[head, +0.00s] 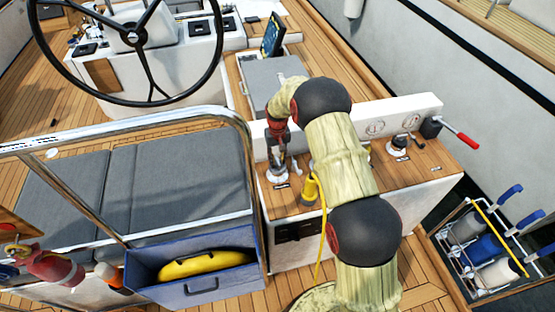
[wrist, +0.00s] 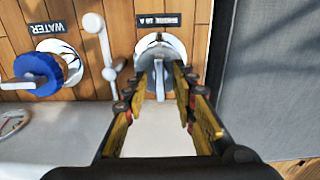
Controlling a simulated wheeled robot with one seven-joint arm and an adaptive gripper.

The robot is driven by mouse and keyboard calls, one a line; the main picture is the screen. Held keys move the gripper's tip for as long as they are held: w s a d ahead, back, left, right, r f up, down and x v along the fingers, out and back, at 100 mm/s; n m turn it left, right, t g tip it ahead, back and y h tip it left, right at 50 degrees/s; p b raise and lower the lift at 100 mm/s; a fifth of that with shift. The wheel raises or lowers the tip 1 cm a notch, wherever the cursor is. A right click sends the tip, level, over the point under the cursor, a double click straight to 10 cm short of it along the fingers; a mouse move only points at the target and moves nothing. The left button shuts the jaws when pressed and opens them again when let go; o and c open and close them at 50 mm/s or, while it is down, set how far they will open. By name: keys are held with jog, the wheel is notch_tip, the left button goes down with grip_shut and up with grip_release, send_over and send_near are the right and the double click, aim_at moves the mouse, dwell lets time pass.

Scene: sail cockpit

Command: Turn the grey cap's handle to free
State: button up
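The grey cap (wrist: 172,48) sits in a pale round fitting on the wooden console top, below a dark label, in the wrist view. Its upright handle (wrist: 160,80) points toward my wrist camera. My gripper (wrist: 161,78) has one yellow-padded finger on each side of this handle. The fingers look apart, and I cannot make out firm contact. In the head view my gripper (head: 278,155) points down over the cap's fitting (head: 278,174) at the console's left end, and the arm partly hides the console.
A blue cap (wrist: 37,73) labelled WATER and a white lever (wrist: 100,45) lie left of the grey cap. A yellow plug (head: 310,190) with a cable, a red-handled lever (head: 460,135) and a white upright panel (head: 395,118) are around the console.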

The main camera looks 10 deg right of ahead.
aim_at(278, 161)
notch_tip(278, 161, up, 12)
dwell(0.6)
dwell(0.4)
jog(key=s+f+g, duration=0.1)
jog(key=s+f, duration=0.1)
jog(key=s, duration=0.4)
jog(key=s+r+t, duration=0.3)
jog(key=s+r, duration=1)
jog(key=s, duration=0.4)
jog(key=s+r+t+b, duration=0.1)
jog(key=s+r+t, duration=0.2)
jog(key=s+r, duration=1)
jog(key=shift+s+r+t+b, duration=0.3)
jog(key=shift+s+r, duration=0.05)
jog(key=shift+s, duration=2.25)
